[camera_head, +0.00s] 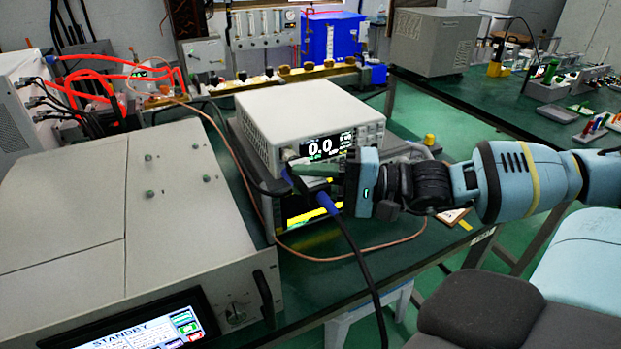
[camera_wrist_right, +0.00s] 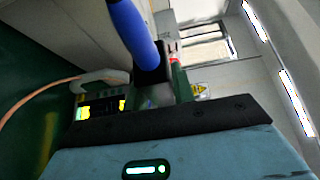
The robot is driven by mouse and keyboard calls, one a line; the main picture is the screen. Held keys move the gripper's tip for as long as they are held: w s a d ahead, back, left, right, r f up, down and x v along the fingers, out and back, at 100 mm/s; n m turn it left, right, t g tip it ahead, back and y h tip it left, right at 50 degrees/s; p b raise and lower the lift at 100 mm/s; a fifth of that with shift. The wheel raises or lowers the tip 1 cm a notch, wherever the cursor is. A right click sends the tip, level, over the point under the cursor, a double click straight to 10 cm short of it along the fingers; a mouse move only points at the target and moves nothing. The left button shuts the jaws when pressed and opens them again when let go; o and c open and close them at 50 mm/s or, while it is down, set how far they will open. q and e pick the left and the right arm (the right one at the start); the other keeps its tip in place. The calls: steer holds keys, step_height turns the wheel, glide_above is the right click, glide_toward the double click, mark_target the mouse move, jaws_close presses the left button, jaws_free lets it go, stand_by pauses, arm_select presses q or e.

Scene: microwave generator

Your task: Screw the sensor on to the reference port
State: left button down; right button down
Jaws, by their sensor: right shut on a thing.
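In the right wrist view the blue sleeve (camera_wrist_right: 135,32) and black sensor body (camera_wrist_right: 153,62) show beyond the gripper's dark edge. The reference port is not clearly visible; the gripper and sensor cover the lower front panel. My left gripper is not in view.
A large grey-white generator cabinet (camera_head: 180,200) with a STANDBY screen (camera_head: 145,330) fills the left. A thin copper-coloured cable (camera_head: 240,172) loops over the green bench. Another instrument with a yellow trace (camera_head: 312,216) sits below the meter. A grey-beige box (camera_head: 432,40) stands at the back right.

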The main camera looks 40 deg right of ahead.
arm_select(q)
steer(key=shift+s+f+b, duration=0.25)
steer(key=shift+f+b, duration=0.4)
steer(key=shift+b, duration=0.05)
arm_select(e)
steer(key=shift+w+d, duration=0.15)
steer(key=shift+w, duration=0.35)
steer(key=c, duration=1.1)
jaws_free()
arm_select(q)
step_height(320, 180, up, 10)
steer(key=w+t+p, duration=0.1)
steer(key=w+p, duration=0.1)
steer(key=p, duration=0.8)
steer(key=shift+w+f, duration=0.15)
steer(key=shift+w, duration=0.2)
arm_select(e)
steer(key=v, duration=0.7)
steer(key=shift+s+d, duration=0.2)
steer(key=shift+s, duration=0.15)
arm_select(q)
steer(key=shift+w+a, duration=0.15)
